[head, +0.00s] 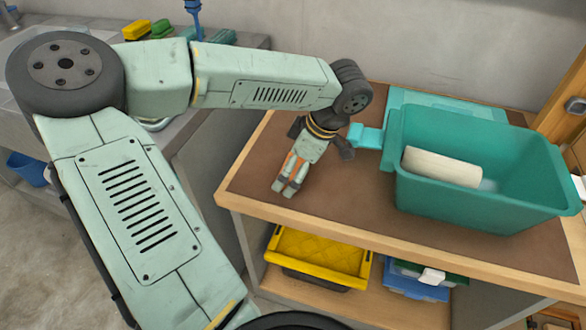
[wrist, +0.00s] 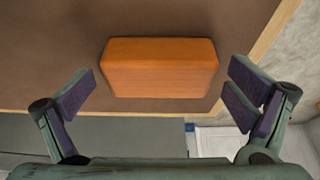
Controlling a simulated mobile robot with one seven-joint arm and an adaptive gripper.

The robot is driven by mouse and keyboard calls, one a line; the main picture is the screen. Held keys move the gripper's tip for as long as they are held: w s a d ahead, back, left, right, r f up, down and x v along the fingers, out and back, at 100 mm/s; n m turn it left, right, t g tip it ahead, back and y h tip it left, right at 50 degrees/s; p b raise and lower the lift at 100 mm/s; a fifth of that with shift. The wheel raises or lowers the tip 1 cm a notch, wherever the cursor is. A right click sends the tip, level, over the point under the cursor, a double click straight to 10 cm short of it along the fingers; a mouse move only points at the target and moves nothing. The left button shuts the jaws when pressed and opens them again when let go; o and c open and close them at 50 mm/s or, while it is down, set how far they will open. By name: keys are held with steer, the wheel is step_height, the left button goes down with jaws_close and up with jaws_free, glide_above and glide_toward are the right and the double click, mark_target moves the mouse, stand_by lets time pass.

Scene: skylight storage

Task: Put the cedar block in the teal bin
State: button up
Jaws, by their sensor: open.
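The cedar block (wrist: 160,70) is an orange-brown wooden block lying on the brown table top in the wrist view, centred ahead of my gripper (wrist: 165,92). My gripper is open, with one finger on each side of the block's line and clear gaps to both. In the head view my gripper (head: 284,187) points down over the table's left part; orange shows between its fingers, and the block is mostly hidden there. The teal bin (head: 470,205) stands on the table to the right of my gripper. A pale cylinder (head: 441,167) lies inside it.
A teal lid-like panel (head: 440,98) lies behind the bin. The wood-edged table (head: 350,214) has bare top between gripper and bin. Below it a shelf holds a yellow-lidded box (head: 319,254) and a blue box (head: 415,281). A wooden post (head: 562,110) stands at the right.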

steer(key=c, duration=1.4)
steer(key=shift+r, duration=0.1)
